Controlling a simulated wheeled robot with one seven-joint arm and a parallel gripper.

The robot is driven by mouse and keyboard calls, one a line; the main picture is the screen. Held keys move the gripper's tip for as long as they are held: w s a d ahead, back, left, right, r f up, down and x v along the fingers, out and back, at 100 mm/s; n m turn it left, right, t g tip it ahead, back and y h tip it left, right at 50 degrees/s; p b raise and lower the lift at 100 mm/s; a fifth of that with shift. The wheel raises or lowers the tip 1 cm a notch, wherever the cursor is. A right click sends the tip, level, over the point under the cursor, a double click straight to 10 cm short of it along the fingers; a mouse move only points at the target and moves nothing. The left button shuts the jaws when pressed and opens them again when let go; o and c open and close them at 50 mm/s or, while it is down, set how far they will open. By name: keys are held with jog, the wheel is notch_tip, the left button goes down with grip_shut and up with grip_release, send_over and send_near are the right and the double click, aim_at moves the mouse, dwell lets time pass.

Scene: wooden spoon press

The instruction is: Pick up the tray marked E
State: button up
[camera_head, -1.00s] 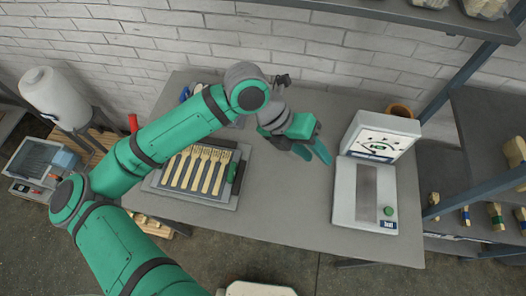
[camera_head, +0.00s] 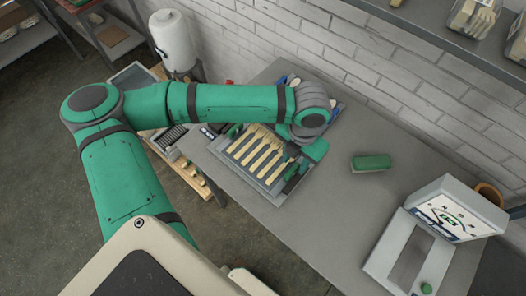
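A dark tray (camera_head: 237,154) holding a row of pale wooden forks lies on the grey table, left of its middle. No letter E is readable on it or anywhere else in view. My gripper (camera_head: 291,171) is over the right end of this tray, its wrist above and its fingers pointing down. The fingers are small and partly hidden by the wrist and tray items, so their opening and any contact with the tray are unclear.
A green block (camera_head: 371,163) lies alone on the table (camera_head: 330,215), right of my gripper. Blue-handled items (camera_head: 283,80) lie behind my wrist, near the brick wall. The table between block and scale is clear.

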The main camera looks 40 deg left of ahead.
aim_at(292, 170)
jog(key=shift+s+f, duration=0.1)
jog(key=shift+f, duration=2.6)
grip_shut()
